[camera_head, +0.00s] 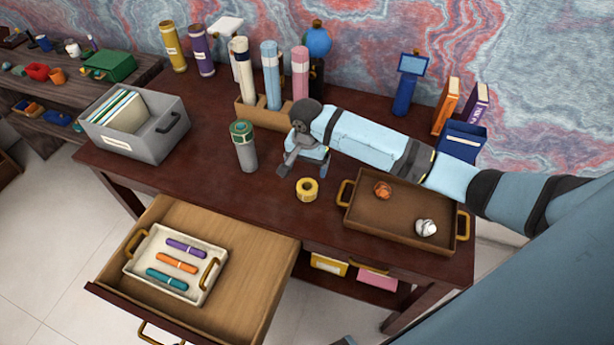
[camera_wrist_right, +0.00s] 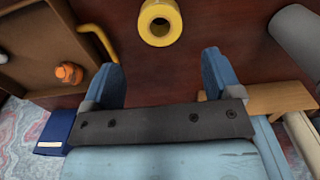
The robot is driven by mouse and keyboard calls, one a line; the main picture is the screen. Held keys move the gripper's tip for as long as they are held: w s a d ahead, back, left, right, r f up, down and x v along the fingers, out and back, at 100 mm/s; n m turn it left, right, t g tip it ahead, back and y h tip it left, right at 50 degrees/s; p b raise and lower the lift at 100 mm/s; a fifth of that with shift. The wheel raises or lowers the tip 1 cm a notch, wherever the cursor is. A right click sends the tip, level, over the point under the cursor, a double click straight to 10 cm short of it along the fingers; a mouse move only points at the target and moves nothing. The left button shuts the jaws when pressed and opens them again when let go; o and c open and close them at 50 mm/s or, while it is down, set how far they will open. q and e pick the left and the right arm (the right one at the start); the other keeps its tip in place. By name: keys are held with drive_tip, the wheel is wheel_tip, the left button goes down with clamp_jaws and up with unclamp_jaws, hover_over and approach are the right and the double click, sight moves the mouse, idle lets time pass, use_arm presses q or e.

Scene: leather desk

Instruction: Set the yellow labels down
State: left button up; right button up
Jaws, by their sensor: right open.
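The yellow labels, a yellow roll (camera_head: 307,189), stand on the desk (camera_head: 215,170) just left of the brown tray. In the right wrist view the yellow roll (camera_wrist_right: 160,20) is at the top, beyond my fingertips and between their lines. My right gripper (camera_head: 308,168) is open and empty, low over the desk behind the roll. Its two blue fingers (camera_wrist_right: 164,78) are spread apart and do not touch the roll. My left gripper is not in view.
A grey-green bottle (camera_head: 244,150) stands left of my right gripper. The brown tray (camera_head: 375,223) with an orange and a white crumpled ball is to the right. An open drawer (camera_head: 262,255) holds a cream tray of markers. A wooden holder (camera_head: 262,115) with rolled tubes stands behind.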

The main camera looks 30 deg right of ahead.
drive_tip(key=s+a+f+n, duration=0.1)
drive_tip(key=a, duration=0.1)
drive_tip(key=s+a+f+n+t+y, duration=0.1)
drive_tip(key=s+a, duration=0.1)
drive_tip(key=s+a+f+n+t+y, duration=0.1)
drive_tip(key=a, duration=0.1)
drive_tip(key=shift+s+a+f, duration=0.3)
drive_tip(key=s+a+f+n+t+y, duration=0.2)
drive_tip(key=s+a+f+n+t, duration=0.15)
drive_tip(key=s, duration=0.25)
drive_tip(key=s+d+f+n+t, duration=0.2)
drive_tip(key=s+n+t, duration=0.3)
drive_tip(key=s, duration=0.8)
drive_tip(key=shift+s+f+n+h, duration=0.2)
drive_tip(key=shift+f+n+h, duration=0.1)
drive_tip(key=shift+n, duration=0.35)
drive_tip(key=shift+r+t, duration=0.15)
drive_tip(key=shift+t, duration=0.1)
